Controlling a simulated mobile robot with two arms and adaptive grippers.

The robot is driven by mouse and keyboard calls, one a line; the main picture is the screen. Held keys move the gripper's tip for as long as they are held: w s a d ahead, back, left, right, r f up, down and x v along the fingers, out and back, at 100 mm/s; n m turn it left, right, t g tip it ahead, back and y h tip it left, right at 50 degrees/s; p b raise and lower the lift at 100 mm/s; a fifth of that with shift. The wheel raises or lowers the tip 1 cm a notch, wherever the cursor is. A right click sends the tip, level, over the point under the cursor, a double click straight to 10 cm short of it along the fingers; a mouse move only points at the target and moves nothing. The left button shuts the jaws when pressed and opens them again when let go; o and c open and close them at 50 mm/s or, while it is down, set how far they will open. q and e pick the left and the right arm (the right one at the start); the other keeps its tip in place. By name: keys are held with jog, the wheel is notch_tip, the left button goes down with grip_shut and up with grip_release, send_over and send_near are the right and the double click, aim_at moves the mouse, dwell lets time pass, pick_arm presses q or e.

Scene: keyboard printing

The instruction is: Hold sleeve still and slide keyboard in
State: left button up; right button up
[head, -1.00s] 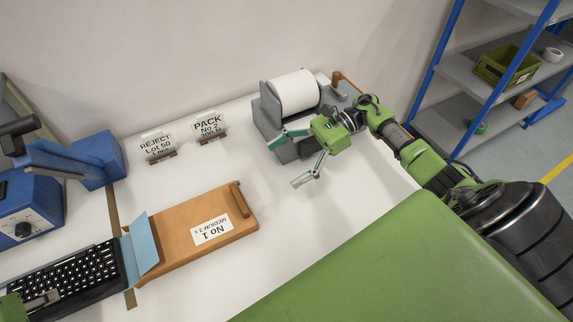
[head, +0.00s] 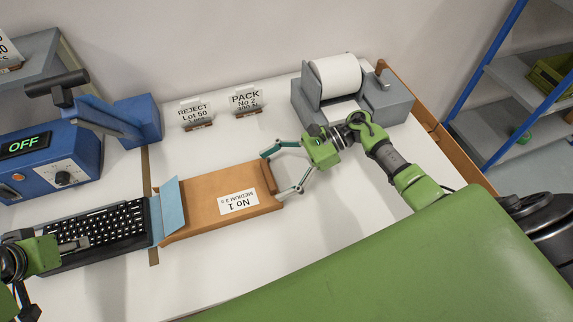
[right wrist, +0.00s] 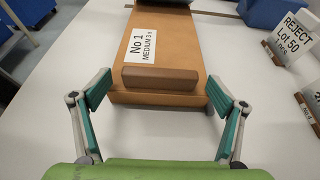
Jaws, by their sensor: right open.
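The brown sleeve (head: 203,212), labelled "No 1 MEDIUM", lies flat on the table with a raised brown bar at its right end. A light-blue flap (head: 173,205) stands at its left mouth. The black keyboard (head: 110,222) lines up with that mouth, its right end against the flap area; whether its tip is inside is hidden. My left gripper (head: 68,246) is at the keyboard's left end, one finger across the keys; the other finger is hidden. My right gripper (head: 278,173) is open at the sleeve's right end. In the right wrist view, its fingers (right wrist: 160,90) flank the sleeve end (right wrist: 155,98) with gaps.
A blue machine (head: 50,160) reading OFF stands at the left. REJECT (head: 195,114) and PACK (head: 246,102) signs stand behind the sleeve. A grey roll dispenser (head: 390,102) is at the back right. A green surface (head: 400,265) fills the lower right foreground.

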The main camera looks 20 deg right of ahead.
jog(key=shift+a+f, duration=0.1)
jog(key=shift+a, duration=0.15)
jog(key=c, duration=1.7)
